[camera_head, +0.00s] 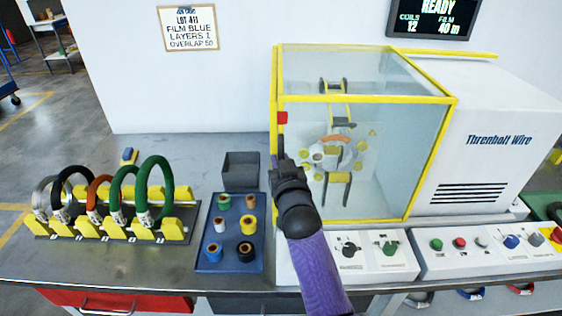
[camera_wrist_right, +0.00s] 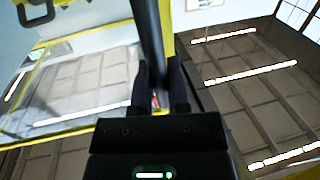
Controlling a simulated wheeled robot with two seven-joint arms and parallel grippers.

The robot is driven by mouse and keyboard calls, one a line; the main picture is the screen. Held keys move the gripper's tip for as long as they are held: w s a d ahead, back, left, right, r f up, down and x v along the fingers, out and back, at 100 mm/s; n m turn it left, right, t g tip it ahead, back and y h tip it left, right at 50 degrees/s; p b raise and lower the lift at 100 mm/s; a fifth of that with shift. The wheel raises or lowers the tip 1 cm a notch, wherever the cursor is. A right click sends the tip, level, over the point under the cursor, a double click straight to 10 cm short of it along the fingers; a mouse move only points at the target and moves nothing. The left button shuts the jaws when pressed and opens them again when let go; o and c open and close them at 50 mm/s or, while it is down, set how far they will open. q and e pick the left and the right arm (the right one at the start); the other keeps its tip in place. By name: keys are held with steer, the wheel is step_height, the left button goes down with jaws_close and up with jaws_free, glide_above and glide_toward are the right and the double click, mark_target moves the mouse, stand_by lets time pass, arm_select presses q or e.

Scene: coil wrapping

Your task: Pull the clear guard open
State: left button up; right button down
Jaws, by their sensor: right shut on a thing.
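The clear guard (camera_head: 395,150) is a see-through, yellow-framed panel on the front of the machine, and the winding parts (camera_head: 333,155) show behind it. It looks closed, with no clear gap at its edges. A dark upright handle (camera_head: 281,143) is at its left edge, below a red block. My right gripper (camera_head: 276,162) is at this handle. In the right wrist view, the two fingers (camera_wrist_right: 160,88) are shut on the dark bar (camera_wrist_right: 150,35), beside the yellow frame. My left gripper is not in view.
A blue tray (camera_head: 209,262) with several film rolls and a grey bin (camera_head: 241,166) stand left of my right arm. A rack (camera_head: 62,226) of coils is further left. Control panels (camera_head: 375,262) run along the machine's front. Bare table lies between rack and bin.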

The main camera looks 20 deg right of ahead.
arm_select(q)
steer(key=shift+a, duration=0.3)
